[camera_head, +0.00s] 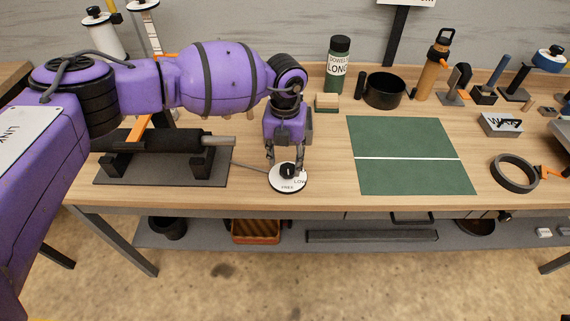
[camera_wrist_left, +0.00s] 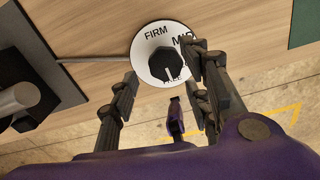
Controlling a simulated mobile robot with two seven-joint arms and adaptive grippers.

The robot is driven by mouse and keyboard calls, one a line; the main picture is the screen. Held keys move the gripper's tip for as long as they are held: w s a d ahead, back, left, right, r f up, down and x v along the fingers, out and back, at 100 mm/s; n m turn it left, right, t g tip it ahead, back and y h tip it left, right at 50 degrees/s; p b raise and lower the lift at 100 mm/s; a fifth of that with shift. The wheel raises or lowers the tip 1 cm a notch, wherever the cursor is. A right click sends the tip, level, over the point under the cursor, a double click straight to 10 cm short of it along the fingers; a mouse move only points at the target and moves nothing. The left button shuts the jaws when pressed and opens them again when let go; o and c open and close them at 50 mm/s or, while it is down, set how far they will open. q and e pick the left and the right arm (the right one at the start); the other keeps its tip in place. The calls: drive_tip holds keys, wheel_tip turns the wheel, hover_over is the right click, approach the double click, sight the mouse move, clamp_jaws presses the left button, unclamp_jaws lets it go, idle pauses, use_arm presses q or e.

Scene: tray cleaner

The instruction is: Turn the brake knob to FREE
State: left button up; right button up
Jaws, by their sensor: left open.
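The brake knob (camera_head: 287,171) is black and sits on a round white dial (camera_head: 275,184) near the table's front edge. FREE and LOW show on the dial in the head view. In the left wrist view the knob (camera_wrist_left: 168,66) has a white mark toward the picture's bottom, and FIRM and a partly covered word starting with M show on the dial (camera_wrist_left: 143,49). My left gripper (camera_head: 285,158) points down at the knob, fingers apart. In the left wrist view its fingers (camera_wrist_left: 163,90) are open on either side, with no clear grip. My right gripper is out of view.
A black roller on a stand (camera_head: 160,140) lies left of the dial, with a thin rod reaching toward the dial. A green mat (camera_head: 405,135) lies to the right. A black bowl (camera_head: 385,92) and a labelled bottle (camera_head: 338,68) stand behind.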

sight(284, 168)
use_arm(q)
wheel_tip(284, 168, down, 3)
drive_tip(key=shift+d+r, duration=0.1)
drive_tip(key=shift+f, duration=0.2)
drive_tip(key=shift+c, duration=0.5)
drive_tip(key=c, duration=0.9)
drive_tip(key=shift+r+m, duration=0.1)
drive_tip(key=shift+m, duration=0.3)
drive_tip(key=o, duration=1)
drive_tip(key=shift+a, duration=0.2)
